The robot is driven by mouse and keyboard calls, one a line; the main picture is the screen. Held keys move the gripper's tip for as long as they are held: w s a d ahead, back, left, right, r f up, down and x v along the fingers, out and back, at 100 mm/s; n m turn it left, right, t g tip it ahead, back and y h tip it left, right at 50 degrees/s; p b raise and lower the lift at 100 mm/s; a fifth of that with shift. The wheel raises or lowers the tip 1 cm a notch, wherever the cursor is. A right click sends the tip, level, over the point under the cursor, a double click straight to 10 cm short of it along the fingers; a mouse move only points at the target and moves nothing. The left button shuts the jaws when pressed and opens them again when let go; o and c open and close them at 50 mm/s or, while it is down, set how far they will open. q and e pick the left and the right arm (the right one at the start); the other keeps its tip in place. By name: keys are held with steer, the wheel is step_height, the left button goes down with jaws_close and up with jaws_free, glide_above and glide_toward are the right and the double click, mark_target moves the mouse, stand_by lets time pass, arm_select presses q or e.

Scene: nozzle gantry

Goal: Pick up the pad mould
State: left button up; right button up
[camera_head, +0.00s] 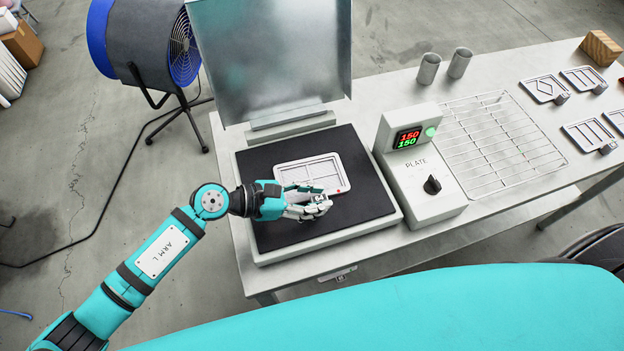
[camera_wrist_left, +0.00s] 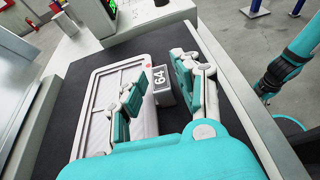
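The pad mould (camera_head: 335,176) is a pale rectangular tray with a ribbed frame, lying flat on the black plate of the press. In the left wrist view its light frame (camera_wrist_left: 100,95) lies left of my fingers. A small grey block marked 64 (camera_wrist_left: 160,88) sits at its edge, between the fingers. My left gripper (camera_head: 318,207) is low over the plate at the mould's near edge and hides part of it. In the left wrist view the gripper (camera_wrist_left: 158,85) is open, with a finger on each side of the block. Contact cannot be told. My right gripper is not in view.
The black plate (camera_head: 280,236) has a raised metal lid (camera_head: 270,60) behind it. A control box (camera_head: 425,180) reading 150 stands right of it. Further right are a wire rack (camera_head: 500,145), two metal cups (camera_head: 429,68) and several other moulds (camera_head: 543,88). A blue fan (camera_head: 150,42) stands left.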

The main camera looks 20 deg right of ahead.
arm_select(q)
jaws_close()
steer(key=shift+r, duration=0.2)
